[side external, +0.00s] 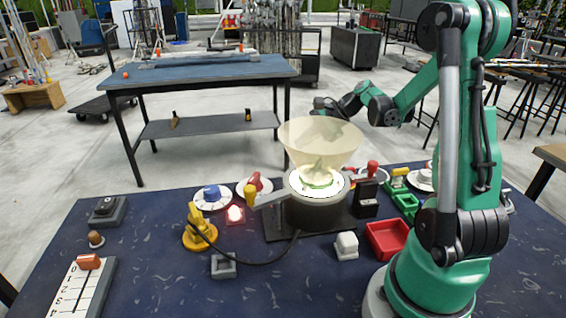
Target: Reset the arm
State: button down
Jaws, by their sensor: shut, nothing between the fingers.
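My green arm stands at the right of the table, bent over toward the left. My gripper (320,106) is dark and small in the side view, in the air just above the far rim of a translucent cone (318,140). Its fingers are shut and I see nothing held in them. I cannot tell from this one view how far behind the cone it is.
The dark blue table (130,245) holds a glowing round device (318,185) under the cone. Around it are a yellow piece (200,225) with a cable, a red tray (388,240), a white block (346,245) and a slider panel (80,290). The front middle is clear.

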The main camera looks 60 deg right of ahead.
jog(key=s+a+r+n+h, duration=0.1)
jog(key=a+n, duration=0.5)
jog(key=s+a+r+n+g+h, duration=0.1)
jog(key=s+a+n, duration=0.1)
jog(key=a+n, duration=0.5)
jog(key=s+a+r+n+h, duration=0.1)
jog(key=a+r+n+h, duration=0.1)
jog(key=a+n, duration=0.4)
jog(key=shift+s+a+r+n, duration=0.1)
jog(key=shift+s+a+n, duration=0.3)
jog(key=shift+n, duration=0.3)
jog(key=shift+s+a+n, duration=0.2)
jog(key=shift+n, duration=0.4)
